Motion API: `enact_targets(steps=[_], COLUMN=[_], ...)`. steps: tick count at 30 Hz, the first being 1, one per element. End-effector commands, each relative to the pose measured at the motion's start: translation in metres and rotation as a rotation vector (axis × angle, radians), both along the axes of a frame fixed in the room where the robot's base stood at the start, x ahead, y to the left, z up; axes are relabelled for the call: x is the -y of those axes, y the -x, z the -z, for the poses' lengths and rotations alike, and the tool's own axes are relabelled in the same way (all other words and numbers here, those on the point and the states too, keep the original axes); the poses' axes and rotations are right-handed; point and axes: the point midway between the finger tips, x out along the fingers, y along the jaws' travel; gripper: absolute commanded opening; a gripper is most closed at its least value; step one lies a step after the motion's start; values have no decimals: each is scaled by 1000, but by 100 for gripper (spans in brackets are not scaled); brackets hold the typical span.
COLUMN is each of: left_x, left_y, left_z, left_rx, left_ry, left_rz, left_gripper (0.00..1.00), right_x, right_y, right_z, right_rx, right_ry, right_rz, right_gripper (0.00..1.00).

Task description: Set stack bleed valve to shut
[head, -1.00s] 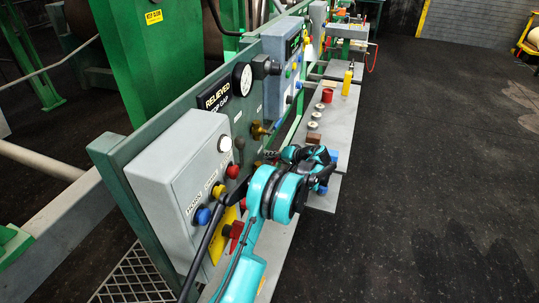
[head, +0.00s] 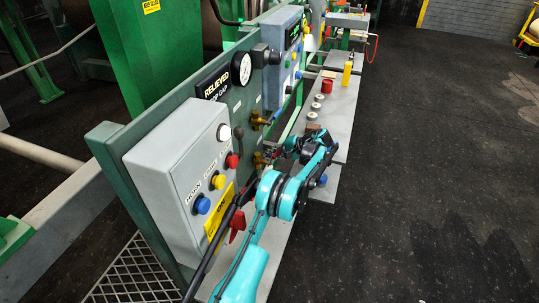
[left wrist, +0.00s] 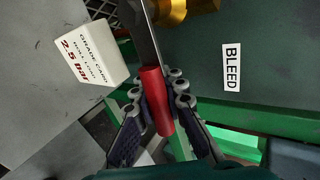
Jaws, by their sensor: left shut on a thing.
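The stack bleed valve is a brass body (left wrist: 190,8) with a flat grey lever and a red grip (left wrist: 155,95), beside a white BLEED label (left wrist: 231,67) in the left wrist view. My left gripper (left wrist: 158,98) has its two fingers on either side of the red grip and is shut on it. In the head view, my left arm reaches to the green panel (head: 240,103), near the lower brass fitting (head: 259,160). The fingertips and grip are mostly hidden there by the arm. My right gripper does not show.
A grey button box (head: 175,160) stands left of the arm. A pressure gauge (head: 240,66) and a second brass fitting (head: 257,120) sit above. A white grade card (left wrist: 91,52) reading 2.5 bar is close to the gripper. Dark floor (head: 430,200) at right is clear.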

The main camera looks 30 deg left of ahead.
Motion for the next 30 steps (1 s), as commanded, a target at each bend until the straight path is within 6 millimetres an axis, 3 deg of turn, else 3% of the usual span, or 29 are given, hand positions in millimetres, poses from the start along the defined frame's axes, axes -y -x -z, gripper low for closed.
enact_targets(steps=[11,12,14,24,30], left_x=[1,1,0,3,28], left_y=[1,1,1,0,-7], left_z=[2,2,2,-1,-18], left_rx=[-6,-5,-5,-4,-5], left_ry=[4,4,3,2,2], left_rz=[-3,-3,-3,-1,1], left_gripper=[0,20,32,32,32], right_x=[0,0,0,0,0], right_y=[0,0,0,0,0], right_z=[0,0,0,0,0], right_rx=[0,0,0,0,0], right_ry=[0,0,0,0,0], right_rz=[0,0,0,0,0], right_gripper=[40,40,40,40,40])
